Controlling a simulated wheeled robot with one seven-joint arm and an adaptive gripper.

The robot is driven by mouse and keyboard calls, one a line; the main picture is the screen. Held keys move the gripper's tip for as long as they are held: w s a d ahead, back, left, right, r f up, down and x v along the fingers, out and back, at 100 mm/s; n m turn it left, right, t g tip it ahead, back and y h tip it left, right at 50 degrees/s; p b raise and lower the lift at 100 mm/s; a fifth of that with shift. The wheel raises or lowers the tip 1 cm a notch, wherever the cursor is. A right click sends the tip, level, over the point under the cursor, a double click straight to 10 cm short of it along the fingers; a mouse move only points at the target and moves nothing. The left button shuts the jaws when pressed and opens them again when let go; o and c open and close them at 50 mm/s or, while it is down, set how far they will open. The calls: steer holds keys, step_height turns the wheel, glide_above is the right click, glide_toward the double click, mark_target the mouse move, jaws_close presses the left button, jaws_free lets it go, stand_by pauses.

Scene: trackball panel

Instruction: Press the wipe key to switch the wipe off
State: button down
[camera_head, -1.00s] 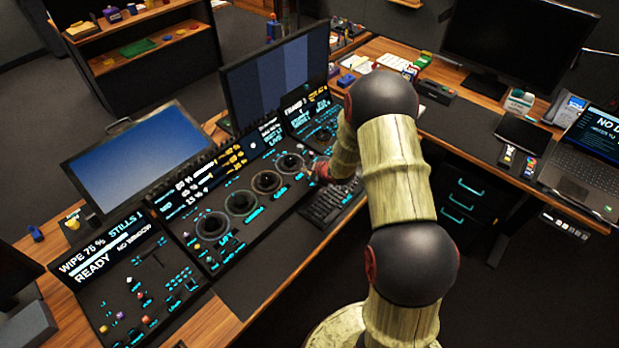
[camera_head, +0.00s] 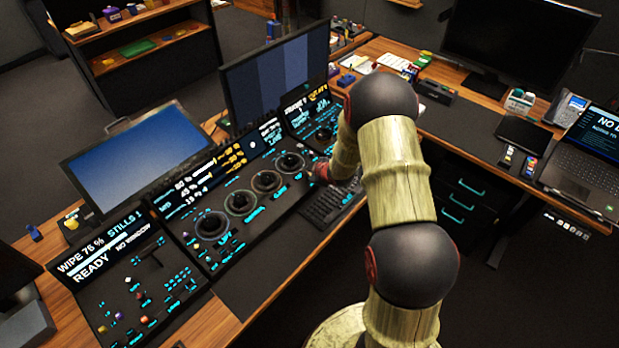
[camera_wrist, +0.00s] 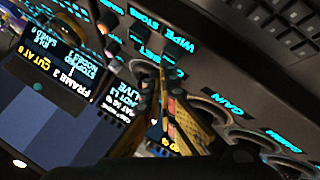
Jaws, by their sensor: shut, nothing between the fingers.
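The trackball panel (camera_head: 255,215) lies along the desk. In the wrist view the lit WIPE label (camera_wrist: 178,38) is on the panel's near edge, with a STORE label beside it. The wipe key itself is hard to pick out among the small dark keys near the labels. My gripper (camera_wrist: 160,72) is shut and empty, its tips over the panel close to the WIPE label. I cannot tell whether the tips touch a key. In the head view my gripper (camera_head: 322,172) is at the panel's right part, and my arm partly hides that area.
A black keyboard (camera_head: 328,203) lies just in front of the panel near my gripper. Trackball rings (camera_head: 265,182) run left of it. The left display (camera_head: 105,245) reads WIPE 75 %, STILLS 1, READY, NO WINDOW.

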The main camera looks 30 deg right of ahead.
mark_target(308, 178)
steer(key=shift+f+b, duration=0.45)
steer(key=shift+f, duration=0.15)
stand_by(0.8)
steer(key=shift+r, duration=0.15)
steer(key=shift+r+p, duration=0.7)
steer(key=shift+r, duration=0.15)
steer(key=shift+r, duration=0.1)
steer(key=shift+r+p, duration=2)
steer(key=shift+r, duration=0.45)
